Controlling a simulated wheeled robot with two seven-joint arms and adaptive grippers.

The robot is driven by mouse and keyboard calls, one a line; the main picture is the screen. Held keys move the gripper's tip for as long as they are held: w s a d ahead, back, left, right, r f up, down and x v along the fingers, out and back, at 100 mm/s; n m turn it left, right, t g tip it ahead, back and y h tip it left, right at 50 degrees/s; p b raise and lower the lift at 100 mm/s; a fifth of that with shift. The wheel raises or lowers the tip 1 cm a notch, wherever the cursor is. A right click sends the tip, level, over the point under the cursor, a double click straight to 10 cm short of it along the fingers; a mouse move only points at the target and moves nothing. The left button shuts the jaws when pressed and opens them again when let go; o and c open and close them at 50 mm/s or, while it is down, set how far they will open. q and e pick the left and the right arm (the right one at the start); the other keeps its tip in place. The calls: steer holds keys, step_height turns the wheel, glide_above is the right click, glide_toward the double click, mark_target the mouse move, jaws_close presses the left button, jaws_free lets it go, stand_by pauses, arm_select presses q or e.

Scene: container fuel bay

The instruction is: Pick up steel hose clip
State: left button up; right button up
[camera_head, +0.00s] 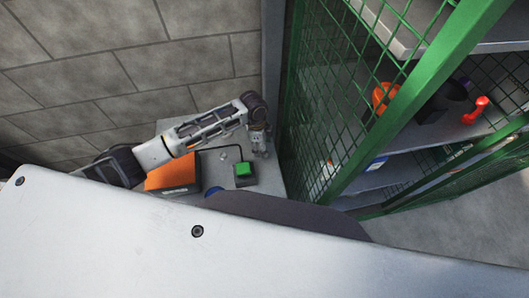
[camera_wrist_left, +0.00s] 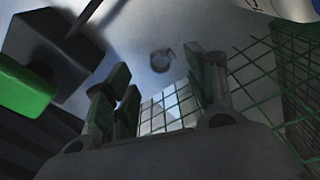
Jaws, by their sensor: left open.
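The steel hose clip (camera_wrist_left: 162,60) is a small grey ring lying on the grey surface in the left wrist view, beyond my fingertips. A small pale spot on the bench in the head view (camera_head: 223,156) seems to be the same clip, but it is too small to be sure. My left gripper (camera_head: 262,147) points down over the right part of the bench, beside the green mesh. In the left wrist view my left gripper (camera_wrist_left: 160,82) has its fingers apart with nothing between them. The clip is apart from both fingers. My right gripper is not in view.
A dark box with a green button (camera_head: 244,170) and cable stands on the bench (camera_head: 267,180). An orange box (camera_head: 172,175) lies left of it, partly behind my arm. A green mesh cage (camera_head: 330,100) with loaded shelves stands close on the right. A block wall (camera_head: 100,70) is behind.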

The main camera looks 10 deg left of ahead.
arm_select(q)
steer(key=shift+w+d+f, duration=0.2)
steer(key=shift+f, duration=0.6)
steer(key=shift+d+f, duration=0.1)
steer(key=shift+f, duration=0.95)
steer(key=c, duration=0.8)
